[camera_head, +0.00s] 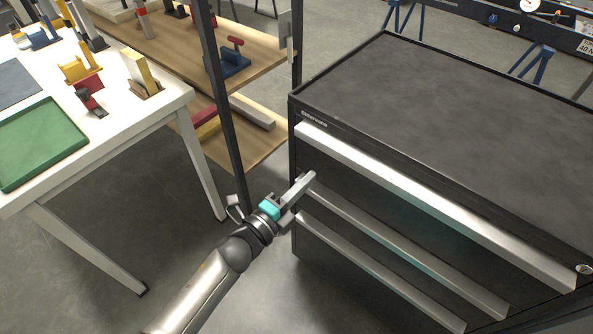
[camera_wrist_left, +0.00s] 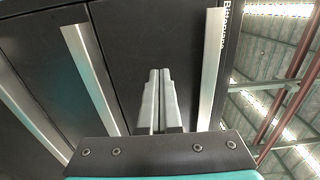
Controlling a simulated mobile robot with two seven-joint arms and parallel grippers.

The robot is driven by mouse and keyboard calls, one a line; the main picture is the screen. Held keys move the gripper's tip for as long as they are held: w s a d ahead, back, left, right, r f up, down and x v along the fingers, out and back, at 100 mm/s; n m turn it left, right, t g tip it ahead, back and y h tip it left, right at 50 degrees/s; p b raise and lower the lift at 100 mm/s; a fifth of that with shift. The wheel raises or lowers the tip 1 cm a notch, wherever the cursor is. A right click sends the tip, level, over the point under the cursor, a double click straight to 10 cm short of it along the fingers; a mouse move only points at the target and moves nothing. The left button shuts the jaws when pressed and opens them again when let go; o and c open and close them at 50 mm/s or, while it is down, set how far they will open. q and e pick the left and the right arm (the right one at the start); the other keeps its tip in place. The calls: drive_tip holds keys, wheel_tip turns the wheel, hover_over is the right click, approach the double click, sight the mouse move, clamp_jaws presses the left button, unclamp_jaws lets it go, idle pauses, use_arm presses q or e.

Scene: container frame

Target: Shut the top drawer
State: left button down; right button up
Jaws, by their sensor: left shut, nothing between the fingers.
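The dark cabinet (camera_head: 335,160) has three silver bar handles on its front. The top drawer (camera_head: 350,172) carries the uppermost handle (camera_head: 430,204), also in the left wrist view on the right (camera_wrist_left: 211,70). The top drawer looks flush or nearly flush with the front; a small gap cannot be told. My left gripper (camera_head: 309,180) is shut and empty at the cabinet's left end, below the top handle and near the second handle's end. In the left wrist view its fingers (camera_wrist_left: 160,75) point at the dark front between two handles; contact cannot be told. My right gripper is not in view.
Two lower handles (camera_head: 400,248) (camera_head: 380,272) run below the top one. A white table (camera_head: 120,120) with a green tray (camera_head: 40,143) stands left. A wooden shelf (camera_head: 180,45) with a dark post (camera_head: 225,100) stands behind my left arm. Floor is clear between table and cabinet.

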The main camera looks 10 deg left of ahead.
use_arm(q)
drive_tip(key=shift+v, duration=4.5)
drive_tip(key=s+a+f+n+g+y, duration=0.25)
drive_tip(key=f+n, duration=0.25)
drive_tip(key=f, duration=0.4)
drive_tip(key=s+a+f+n+g+y, duration=0.2)
drive_tip(key=s+a+f+n+y, duration=0.15)
drive_tip(key=f, duration=0.45)
drive_tip(key=s+a+f+n+g+y, duration=0.2)
drive_tip(key=s+f+n, duration=0.25)
drive_tip(key=f, duration=0.45)
drive_tip(key=s+a+f+n+g, duration=0.1)
drive_tip(key=s+f+n+g, duration=0.2)
drive_tip(key=s, duration=0.7)
drive_tip(key=s+a+f+n+g+y, duration=0.1)
drive_tip(key=s+f+n+g, duration=0.3)
drive_tip(key=s, duration=0.7)
wheel_tip(320, 180, down, 4)
drive_tip(key=shift+a+r+n+y+p, duration=0.1)
drive_tip(key=shift+a+n+y+p, duration=0.3)
drive_tip(key=shift+n, duration=0.6)
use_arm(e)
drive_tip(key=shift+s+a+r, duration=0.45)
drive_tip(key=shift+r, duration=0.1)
use_arm(q)
drive_tip(key=shift+s+d+g, duration=0.1)
drive_tip(key=shift+d+g, duration=0.05)
drive_tip(key=shift+g, duration=0.1)
